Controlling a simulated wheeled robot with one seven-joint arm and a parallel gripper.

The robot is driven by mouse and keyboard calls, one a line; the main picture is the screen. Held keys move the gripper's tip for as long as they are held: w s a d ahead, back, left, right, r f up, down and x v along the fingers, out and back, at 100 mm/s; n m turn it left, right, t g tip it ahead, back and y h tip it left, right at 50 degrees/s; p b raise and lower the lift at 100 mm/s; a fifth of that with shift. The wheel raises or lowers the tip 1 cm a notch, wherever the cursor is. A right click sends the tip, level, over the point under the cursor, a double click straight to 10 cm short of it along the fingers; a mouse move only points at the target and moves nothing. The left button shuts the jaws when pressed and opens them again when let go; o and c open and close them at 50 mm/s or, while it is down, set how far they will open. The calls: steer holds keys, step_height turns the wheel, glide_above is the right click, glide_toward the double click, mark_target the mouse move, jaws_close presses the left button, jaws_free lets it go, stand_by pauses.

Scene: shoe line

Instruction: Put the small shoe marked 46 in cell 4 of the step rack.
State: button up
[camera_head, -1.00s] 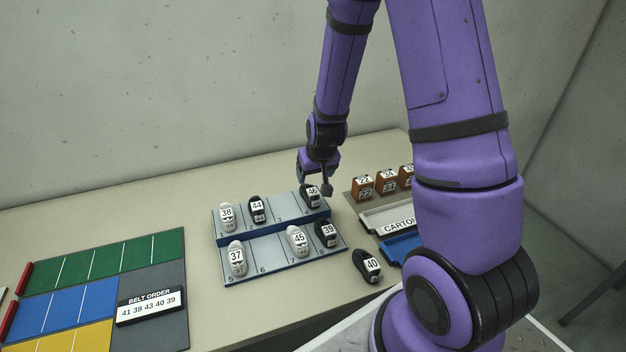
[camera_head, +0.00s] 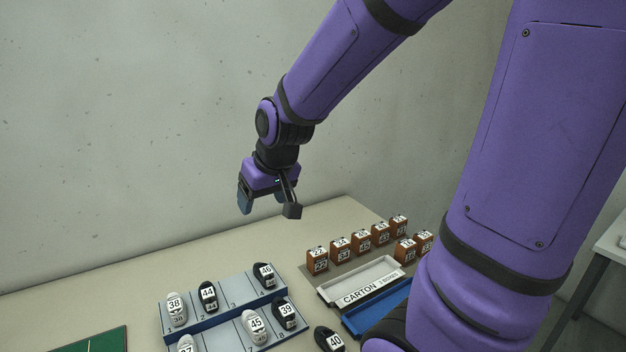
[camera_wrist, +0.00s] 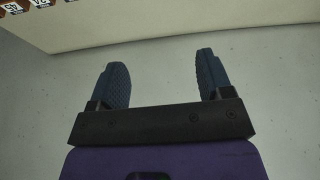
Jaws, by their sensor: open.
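The small black shoe marked 46 (camera_head: 265,275) stands on the upper step of the grey step rack (camera_head: 236,291), in the far right cell, which bears the number 4. My gripper (camera_head: 268,211) is open and empty, raised above the table behind the rack and apart from the shoe. In the wrist view its two dark blue fingers (camera_wrist: 160,80) are spread with nothing between them. The shoe is not in the wrist view.
Shoes 38 (camera_head: 176,310) and 44 (camera_head: 208,297) share the upper step; cell 3 is empty. Shoes 45 (camera_head: 255,328) and 39 (camera_head: 286,313) stand on the lower step. Shoe 40 (camera_head: 328,339) is right of the rack. The carton tray (camera_head: 325,294) and brown boxes (camera_head: 362,240) stand farther right.

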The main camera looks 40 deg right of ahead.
steer(key=s+r, duration=0.5)
steer(key=s, duration=0.3)
steer(key=s+a+r, duration=0.1)
steer(key=s+r, duration=0.3)
steer(key=s, duration=0.4)
steer(key=shift+a+r+n, duration=0.3)
steer(key=shift+r+n, duration=0.05)
steer(key=shift+n, duration=0.05)
